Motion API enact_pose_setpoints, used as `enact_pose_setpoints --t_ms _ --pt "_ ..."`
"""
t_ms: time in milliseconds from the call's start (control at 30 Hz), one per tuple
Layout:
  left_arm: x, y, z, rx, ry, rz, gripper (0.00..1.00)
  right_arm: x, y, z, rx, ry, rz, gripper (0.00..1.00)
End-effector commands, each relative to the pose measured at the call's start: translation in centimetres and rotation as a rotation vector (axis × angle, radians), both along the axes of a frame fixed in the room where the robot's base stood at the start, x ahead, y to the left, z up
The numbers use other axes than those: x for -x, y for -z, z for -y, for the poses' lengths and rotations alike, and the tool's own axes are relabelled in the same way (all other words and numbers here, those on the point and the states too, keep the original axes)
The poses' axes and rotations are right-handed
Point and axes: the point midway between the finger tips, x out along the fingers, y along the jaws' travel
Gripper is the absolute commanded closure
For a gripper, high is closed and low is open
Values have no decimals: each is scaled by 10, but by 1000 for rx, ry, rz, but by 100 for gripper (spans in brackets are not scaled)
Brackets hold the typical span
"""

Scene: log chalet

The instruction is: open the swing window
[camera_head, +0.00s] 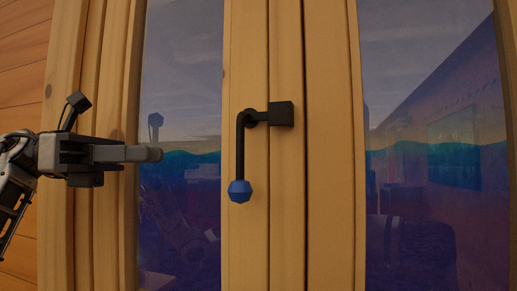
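The swing window has light wooden frames (333,220) and two glass panes. A black handle (241,145) with a blue faceted knob (240,191) at its lower end hangs down on the middle stile. A black block (281,114) joins the handle's top on the right. My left gripper (157,154) comes in from the left and points right, in front of the left pane (185,80), to the left of the handle and apart from it. It is seen side-on, so I cannot tell whether its fingers are open or shut. My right gripper is not in view.
The right pane (430,60) shows a dim outdoor scene and reflections. A log wall (20,60) lies at the far left, beside the wooden frame. The space between my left gripper and the handle looks free.

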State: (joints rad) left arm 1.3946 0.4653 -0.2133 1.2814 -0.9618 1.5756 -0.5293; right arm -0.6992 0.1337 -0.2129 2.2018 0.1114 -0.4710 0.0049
Motion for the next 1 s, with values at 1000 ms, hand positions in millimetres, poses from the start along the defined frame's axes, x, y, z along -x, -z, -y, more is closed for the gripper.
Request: enact_pose_setpoints --t_ms 1000 --pt "19 -1 156 -1 0 2 81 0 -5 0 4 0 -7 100"
